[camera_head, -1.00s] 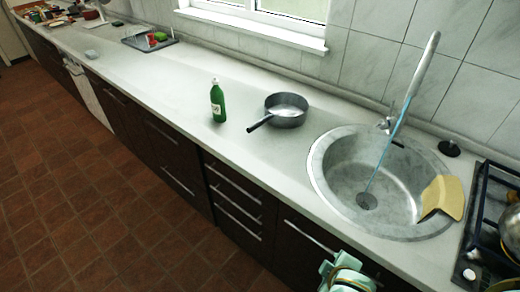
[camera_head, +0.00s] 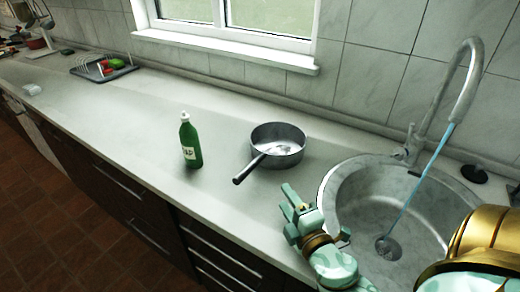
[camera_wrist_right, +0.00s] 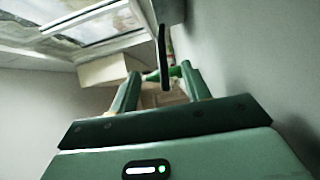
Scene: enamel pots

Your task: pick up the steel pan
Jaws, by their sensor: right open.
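The steel pan (camera_head: 277,150) stands upright on the counter, left of the sink, its dark handle pointing toward the front left. In the right wrist view the pan (camera_wrist_right: 170,10) is cut off at the top edge, and its handle hangs in line with the gap between my fingers. My right gripper (camera_head: 287,208) is open and empty, to the front right of the pan and apart from it. Its two green fingers (camera_wrist_right: 159,70) show in the right wrist view. My left gripper is not in view.
A green bottle (camera_head: 190,142) stands left of the pan, close to the handle end. The round sink (camera_head: 335,190) with its tap (camera_head: 462,82) is at the right. A dish rack (camera_head: 103,68) sits far left. The counter between bottle and rack is clear.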

